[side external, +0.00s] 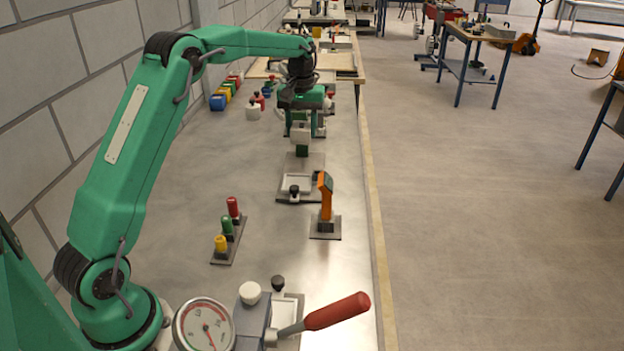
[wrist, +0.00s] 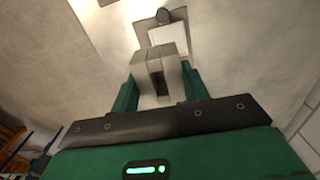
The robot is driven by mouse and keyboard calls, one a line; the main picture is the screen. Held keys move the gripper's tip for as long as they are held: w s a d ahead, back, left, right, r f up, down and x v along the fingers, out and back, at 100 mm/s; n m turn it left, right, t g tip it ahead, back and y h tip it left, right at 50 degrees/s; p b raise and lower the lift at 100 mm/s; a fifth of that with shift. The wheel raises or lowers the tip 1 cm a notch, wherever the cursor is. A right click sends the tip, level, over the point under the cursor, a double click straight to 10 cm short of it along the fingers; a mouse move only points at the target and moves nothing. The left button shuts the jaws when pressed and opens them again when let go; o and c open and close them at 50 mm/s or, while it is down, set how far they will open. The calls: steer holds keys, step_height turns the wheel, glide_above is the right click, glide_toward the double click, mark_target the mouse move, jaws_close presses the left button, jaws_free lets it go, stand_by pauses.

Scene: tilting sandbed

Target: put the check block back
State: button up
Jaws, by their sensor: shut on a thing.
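My gripper (side external: 302,148) points down over the bench in the side view, with its green fingers low above a grey plate (side external: 314,162). In the wrist view, the green fingers close on both sides of a pale grey block (wrist: 174,66) with a dark recess in its near face. I take this to be the check block. It is mostly hidden by the gripper in the side view, and I cannot tell whether its underside touches anything. A small fixture with a white square face (side external: 298,182) and a black knob stands just in front; its white face also shows in the wrist view (wrist: 167,34).
An orange handheld device (side external: 326,195) stands on a base at the right, near the bench edge. A strip with red, green and yellow plugs (side external: 228,226) lies left. A dial gauge (side external: 204,325) and red-handled lever (side external: 337,311) are in front. Coloured containers (side external: 227,92) stand behind.

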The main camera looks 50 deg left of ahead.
mark_target(295, 122)
steer(key=a, duration=0.2)
steer(key=shift+a+f+n, duration=0.15)
steer(key=shift+a+n, duration=0.15)
steer(key=shift+f, duration=0.9)
steer(key=shift+w+f, duration=0.1)
steer(key=shift+f, duration=4)
steer(key=shift+f, duration=0.1)
steer(key=shift+f, duration=2.4)
steer(key=shift+f, duration=0.1)
steer(key=o, duration=1.2)
